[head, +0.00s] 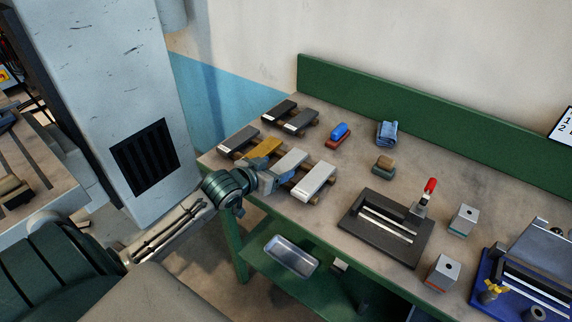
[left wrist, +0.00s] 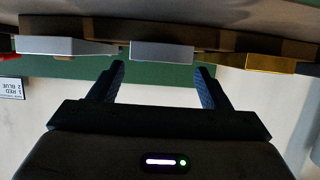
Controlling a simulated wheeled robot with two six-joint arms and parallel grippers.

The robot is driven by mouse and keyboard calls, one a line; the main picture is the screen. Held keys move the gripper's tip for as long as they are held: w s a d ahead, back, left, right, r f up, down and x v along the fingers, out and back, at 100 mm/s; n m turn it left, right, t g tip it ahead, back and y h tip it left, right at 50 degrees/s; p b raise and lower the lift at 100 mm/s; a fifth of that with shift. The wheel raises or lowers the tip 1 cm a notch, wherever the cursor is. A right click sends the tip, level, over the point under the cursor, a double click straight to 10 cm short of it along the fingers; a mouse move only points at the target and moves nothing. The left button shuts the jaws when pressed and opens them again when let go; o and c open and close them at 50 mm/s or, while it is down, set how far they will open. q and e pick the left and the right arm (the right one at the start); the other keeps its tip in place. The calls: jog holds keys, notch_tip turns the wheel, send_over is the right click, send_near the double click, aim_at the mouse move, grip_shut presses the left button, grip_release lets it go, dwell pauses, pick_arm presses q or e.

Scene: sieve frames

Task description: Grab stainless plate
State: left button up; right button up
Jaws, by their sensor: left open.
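Two light metal plates lie on dark wooden rests on the bench in the head view: a grey one (head: 291,161) and a paler one (head: 314,181) to its right. I cannot tell for sure which is stainless. My left gripper (head: 279,178) is open and empty at the near end of the grey plate. In the left wrist view, which is upside down, the grey plate's end (left wrist: 161,52) lies between the fingertips of my left gripper (left wrist: 160,70), just beyond them. The paler plate (left wrist: 62,46) is at left. My right gripper is not in view.
A brass-coloured plate (head: 263,148) lies just left of the grey one, with several dark plates (head: 238,139) behind. A black fixture (head: 386,228) stands to the right. A blue-topped brush (head: 339,133) and folded cloth (head: 387,132) are further back. A metal tray (head: 291,255) sits below.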

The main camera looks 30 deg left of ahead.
aim_at(286, 163)
pick_arm(q)
jog(key=shift+x, duration=1.7)
jog(key=shift+d, duration=0.1)
grip_shut()
